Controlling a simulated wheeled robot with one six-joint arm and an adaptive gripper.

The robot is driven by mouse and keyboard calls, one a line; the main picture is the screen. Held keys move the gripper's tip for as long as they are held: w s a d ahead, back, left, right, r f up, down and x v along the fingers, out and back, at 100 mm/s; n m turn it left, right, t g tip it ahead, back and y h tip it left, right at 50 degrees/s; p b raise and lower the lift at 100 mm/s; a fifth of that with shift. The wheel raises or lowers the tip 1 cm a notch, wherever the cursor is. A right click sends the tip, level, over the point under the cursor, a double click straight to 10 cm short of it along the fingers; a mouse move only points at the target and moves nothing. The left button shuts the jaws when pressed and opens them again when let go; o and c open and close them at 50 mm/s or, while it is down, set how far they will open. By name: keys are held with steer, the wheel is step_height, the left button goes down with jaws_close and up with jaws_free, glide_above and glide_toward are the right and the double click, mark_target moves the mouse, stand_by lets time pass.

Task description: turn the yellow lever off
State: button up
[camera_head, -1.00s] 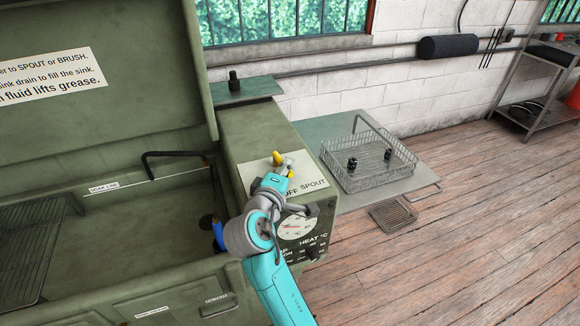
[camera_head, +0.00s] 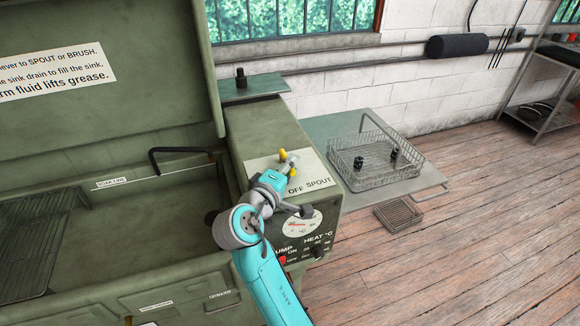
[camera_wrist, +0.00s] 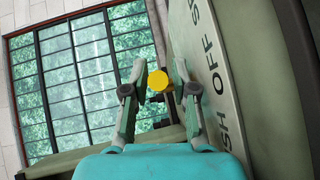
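In the wrist view the lever's round yellow end (camera_wrist: 158,82) sits between the two fingers of my gripper (camera_wrist: 158,72). The fingers are apart, with a gap visible on each side of the yellow end. I cannot tell which mark the lever points to.
The green washer's sink (camera_head: 150,232) is open at the left, its lid raised. A dial (camera_head: 299,223) and pump and heat controls are on the housing's front. A wire basket (camera_head: 376,165) with dark parts stands on a side shelf (camera_head: 433,178). The wooden floor at right is mostly clear.

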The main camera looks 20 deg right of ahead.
steer(key=v, duration=1.2)
stand_by(0.3)
steer(key=shift+s, duration=0.1)
